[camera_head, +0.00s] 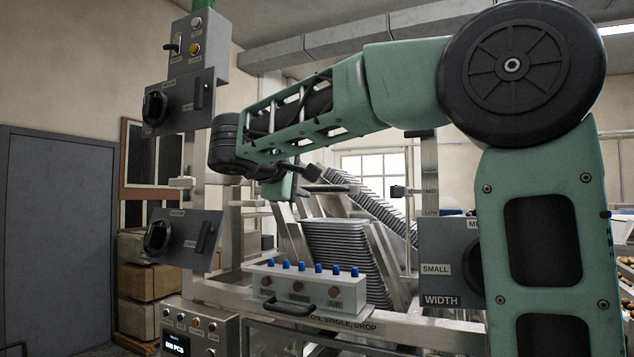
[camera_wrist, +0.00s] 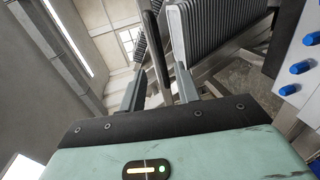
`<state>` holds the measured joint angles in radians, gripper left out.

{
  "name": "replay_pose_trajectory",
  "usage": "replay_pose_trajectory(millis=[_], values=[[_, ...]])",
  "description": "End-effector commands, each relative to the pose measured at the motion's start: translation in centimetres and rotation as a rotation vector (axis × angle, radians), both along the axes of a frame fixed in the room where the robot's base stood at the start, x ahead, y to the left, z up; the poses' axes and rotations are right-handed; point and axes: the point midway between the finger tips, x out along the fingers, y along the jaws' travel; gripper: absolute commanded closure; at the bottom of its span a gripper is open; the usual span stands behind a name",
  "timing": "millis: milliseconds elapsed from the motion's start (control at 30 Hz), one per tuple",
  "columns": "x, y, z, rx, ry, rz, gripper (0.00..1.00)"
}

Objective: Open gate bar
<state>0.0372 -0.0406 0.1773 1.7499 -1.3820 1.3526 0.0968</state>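My gripper (camera_wrist: 160,76) is open, with its two grey fingers apart. A dark bar (camera_wrist: 153,38), which looks like the gate bar, runs lengthwise through the gap between the fingers in the wrist view. I cannot tell whether either finger touches it. In the head view a short black bar (camera_head: 330,188) shows just right of my gripper (camera_head: 298,178), above the stack of grey trays (camera_head: 340,240).
A grey box with several blue knobs (camera_head: 300,280) and a black handle stands below my gripper. Metal posts carry control panels at left (camera_head: 184,238) and a width panel at right (camera_head: 447,262). Another sloped tray stack (camera_head: 378,207) lies behind.

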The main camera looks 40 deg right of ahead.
Motion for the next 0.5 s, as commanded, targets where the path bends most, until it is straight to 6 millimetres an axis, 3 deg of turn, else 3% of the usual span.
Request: replay_pose_trajectory(millis=[200, 500], values=[[1.3, -4.1, -0.6, 0.001, 0.004, -0.002, 0.68], [2.3, -6.7, -1.5, 0.001, 0.002, -0.001, 0.68]])
